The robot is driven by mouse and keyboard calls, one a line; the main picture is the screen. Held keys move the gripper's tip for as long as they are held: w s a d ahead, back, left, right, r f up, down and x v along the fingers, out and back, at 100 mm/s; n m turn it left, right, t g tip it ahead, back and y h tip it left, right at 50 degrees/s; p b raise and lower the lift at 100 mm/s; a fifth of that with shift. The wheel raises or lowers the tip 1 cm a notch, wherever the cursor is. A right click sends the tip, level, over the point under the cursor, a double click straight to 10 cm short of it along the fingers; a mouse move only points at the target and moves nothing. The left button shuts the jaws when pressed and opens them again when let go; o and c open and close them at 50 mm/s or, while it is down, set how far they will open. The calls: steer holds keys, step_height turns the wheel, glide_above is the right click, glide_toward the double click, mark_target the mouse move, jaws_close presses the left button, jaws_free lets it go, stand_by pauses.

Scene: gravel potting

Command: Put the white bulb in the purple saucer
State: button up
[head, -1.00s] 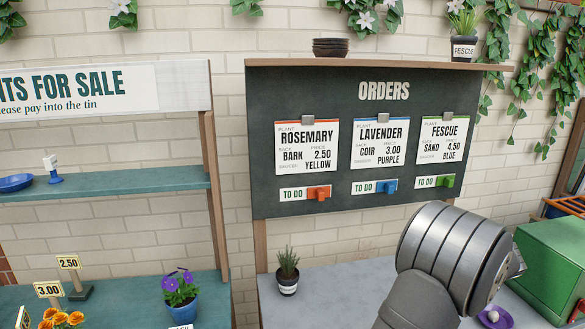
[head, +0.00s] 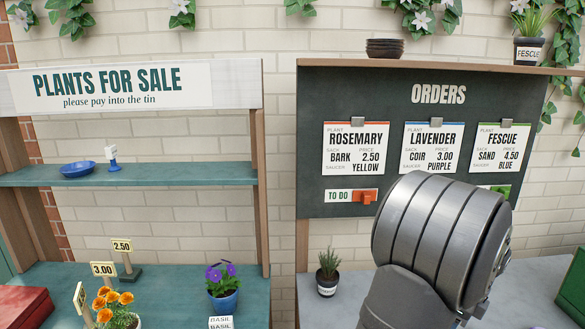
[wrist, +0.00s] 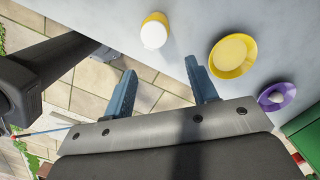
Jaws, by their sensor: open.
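In the wrist view the purple saucer (wrist: 289,90) lies on the grey bench at the right. A white rounded thing that looks like the white bulb (wrist: 276,97) sits inside it. My gripper (wrist: 161,67) is open and empty, with its blue fingers spread over the bench's edge and the paving below. It is well to the left of the purple saucer and apart from it.
A yellow saucer (wrist: 219,72) and a yellow-and-white rounded thing (wrist: 154,34) stand on the grey bench. A green box (wrist: 304,131) is at the right edge. An orders board (head: 310,90) and a small potted plant (head: 328,272) stand behind my arm. A blue saucer (head: 78,169) is on the shelf.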

steer(key=s+a+n+g+h, duration=0.1)
steer(key=s+a+n+h, duration=0.1)
steer(key=s+a, duration=0.3)
steer(key=shift+s+n, duration=0.15)
steer(key=shift+n, duration=0.75)
steer(key=w+d+m+t+y, duration=0.1)
steer(key=w+d+m+t, duration=0.1)
steer(key=w+d+m, duration=0.3)
steer(key=w+d+m+t+y, duration=0.1)
steer(key=w+d+m+t, duration=0.2)
steer(key=d, duration=0.7)
steer(key=shift+w+r+m+t, duration=0.3)
steer(key=shift+w+r+m, duration=0.15)
steer(key=shift+w+m, duration=0.75)
